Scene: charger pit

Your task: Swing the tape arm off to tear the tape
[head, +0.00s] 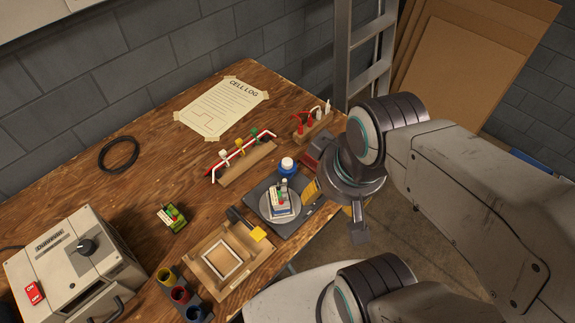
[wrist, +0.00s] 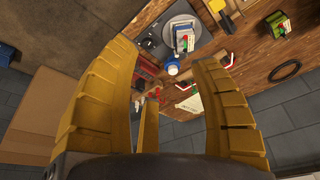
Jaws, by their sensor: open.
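A dark grey base plate (head: 258,193) lies near the bench's front edge. It bears a round grey disc (head: 268,212) with a small battery pack (head: 281,202) on it. A blue roll with a white top (head: 287,167) stands at the plate's back corner; it also shows in the wrist view (wrist: 172,68). I cannot clearly pick out the tape arm or a tape strip. My gripper (head: 320,190) is right of the disc in the head view, its fingers partly hidden by my wrist. In the wrist view my gripper (wrist: 163,58) has its yellow fingers spread, with nothing held between them.
A wooden tray (head: 215,270) with a yellow tab stands left of the plate. A rack of coloured leads (head: 247,163), a smaller rack (head: 310,125), a green pack (head: 172,220), coloured cups (head: 180,295) and a grey welder (head: 75,265) stand around. The back left is mostly clear.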

